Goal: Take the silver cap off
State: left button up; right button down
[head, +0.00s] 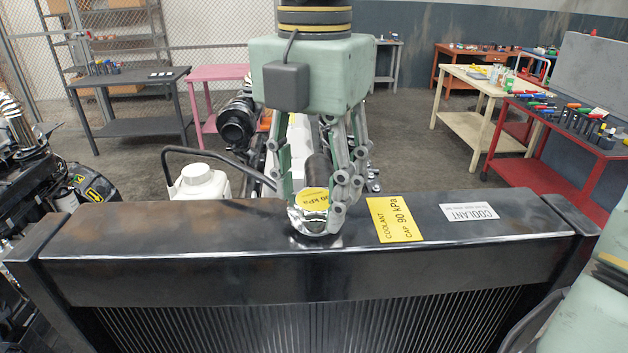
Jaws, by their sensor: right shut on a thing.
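The silver cap (312,202) has a yellow label on its top, partly reading "90 kPa". It is at the top of the black radiator (190,235), near the middle. My right gripper (318,208) comes down from above and is shut on the cap, one finger at its left and the other at its right. A shiny metal rim shows under the cap at the radiator top. I cannot tell whether the cap is seated on it or slightly raised. My left gripper is not in view.
A yellow "coolant cap 90 kPa" label (394,220) and a white "coolant" label (469,212) lie flat on the radiator top. A white bottle (199,183) with a black hose stands behind. A red cart (560,160) with tools is at the right.

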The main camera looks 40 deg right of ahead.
aim_at(314, 199)
jog(key=n+p, duration=0.1)
jog(key=n, duration=0.3)
jog(key=shift+s+r, duration=0.1)
jog(key=n, duration=0.3)
jog(key=shift+r, duration=0.1)
jog(key=shift+r+p, duration=1.85)
jog(key=shift+r, duration=0.35)
jog(key=shift+r+p, duration=0.4)
jog(key=shift+r, duration=0.4)
